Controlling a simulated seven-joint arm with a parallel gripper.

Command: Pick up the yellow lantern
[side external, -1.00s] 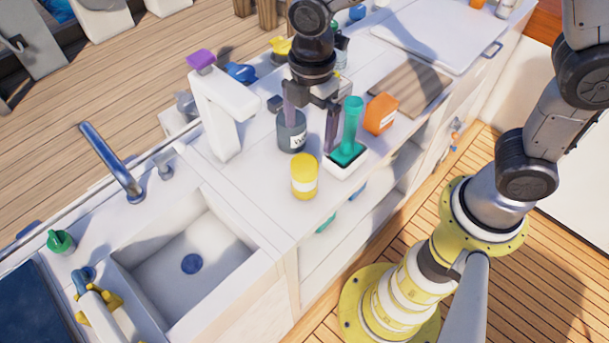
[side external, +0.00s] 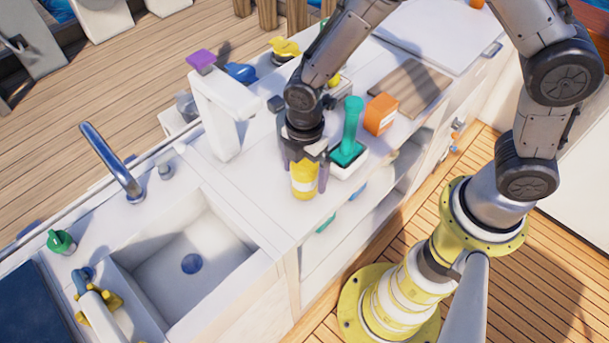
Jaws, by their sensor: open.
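A yellow cylinder with a pale label band (side external: 304,181) stands upright on the white counter, near its front edge. It may be the lantern, but I cannot tell for sure. My gripper (side external: 305,172) is open and points down over this cylinder, one finger at its left and one at its right. The gripper hides the cylinder's top, and I cannot tell whether the fingers touch it. Another yellow object (side external: 285,47) stands at the back edge of the counter; its shape is unclear.
A teal-handled brush (side external: 350,130) in a white holder stands close to the right of my gripper, with an orange box (side external: 381,114) beyond. A white tap-like stand (side external: 222,110) is at the left. The sink (side external: 190,250) is front left. Counter between sink and cylinder is clear.

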